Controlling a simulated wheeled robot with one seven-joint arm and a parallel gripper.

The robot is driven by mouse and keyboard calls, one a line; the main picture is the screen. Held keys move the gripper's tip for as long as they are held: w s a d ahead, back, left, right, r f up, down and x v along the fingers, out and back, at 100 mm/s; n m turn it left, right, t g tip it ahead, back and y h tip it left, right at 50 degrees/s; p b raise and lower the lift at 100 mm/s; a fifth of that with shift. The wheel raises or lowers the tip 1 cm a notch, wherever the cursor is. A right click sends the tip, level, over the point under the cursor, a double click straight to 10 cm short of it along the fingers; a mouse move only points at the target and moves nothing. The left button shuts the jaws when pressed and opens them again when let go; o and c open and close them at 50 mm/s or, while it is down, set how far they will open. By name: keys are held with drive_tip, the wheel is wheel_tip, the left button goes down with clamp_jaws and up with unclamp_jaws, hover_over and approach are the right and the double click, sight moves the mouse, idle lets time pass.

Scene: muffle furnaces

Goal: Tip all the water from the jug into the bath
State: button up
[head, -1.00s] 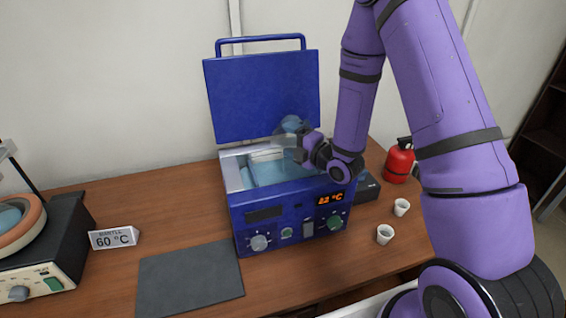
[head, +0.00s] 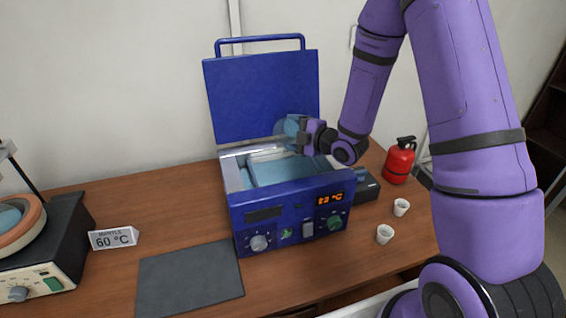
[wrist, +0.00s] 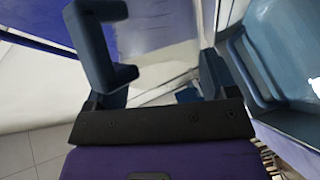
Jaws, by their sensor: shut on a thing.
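The jug (head: 288,128) is clear and bluish. In the head view it is above the back of the open bath, in front of the raised lid. My gripper (head: 305,137) is shut on it from the right and partly hides it. How far the jug is tilted and how much water is in it are hard to tell. The blue bath (head: 288,208) stands open, with pale blue water (head: 285,172) inside. In the wrist view the jug (wrist: 285,45) fills the right side, beside my gripper's right finger (wrist: 213,75).
The bath's blue lid (head: 262,95) stands up behind. Two white cups (head: 385,234) and a red extinguisher (head: 399,160) are at right. A dark mat (head: 190,278), a 60 °C sign (head: 113,238) and a heating mantle (head: 40,255) are at left.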

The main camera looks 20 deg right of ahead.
drive_tip(key=r+m+g, duration=0.1)
drive_tip(key=w+d+r+m, duration=0.1)
drive_tip(key=m, duration=0.1)
drive_tip(key=shift+w+g, duration=0.2)
drive_tip(key=shift+g, duration=0.2)
drive_tip(key=shift+r, duration=0.1)
idle(0.4)
drive_tip(key=shift+w+d+r+m+g+y, duration=0.15)
drive_tip(key=shift+w+r+m+g, duration=0.1)
drive_tip(key=shift+m+g, duration=0.25)
drive_tip(key=shift+w+d+r+m+g+y, duration=0.2)
drive_tip(key=shift+m+g, duration=0.2)
drive_tip(key=shift+m, duration=0.5)
drive_tip(key=shift+w+g, duration=0.1)
drive_tip(key=shift+g, duration=0.2)
drive_tip(key=shift+w+d+m+g+y, duration=0.15)
drive_tip(key=shift+m+g+y, duration=0.3)
drive_tip(key=shift+m, duration=0.35)
drive_tip(key=shift+m+g, duration=0.4)
drive_tip(key=shift+g, duration=0.05)
